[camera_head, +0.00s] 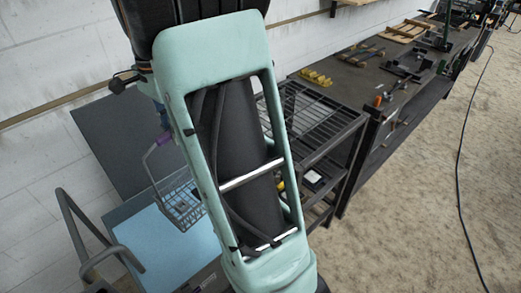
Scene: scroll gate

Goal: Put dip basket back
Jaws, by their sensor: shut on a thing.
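The dip basket (182,203) is a grey wire basket with a long wire handle and a purple grip (163,138) at its top. It hangs over or in front of a tank with a light blue surface (160,250); I cannot tell its height above that surface. My gripper (161,122) shows only partly at the left edge of my mint green arm, at the top of the basket's handle. It is shut on the handle. My arm hides most of the gripper and the basket's right side.
A dark raised panel (110,135) stands behind the tank. A bent grey tube rail (72,222) is at the left. A black wire-shelf rack (310,118) stands right of my arm, beside a long dark workbench (350,75) with tools. The floor at right is open, with a cable.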

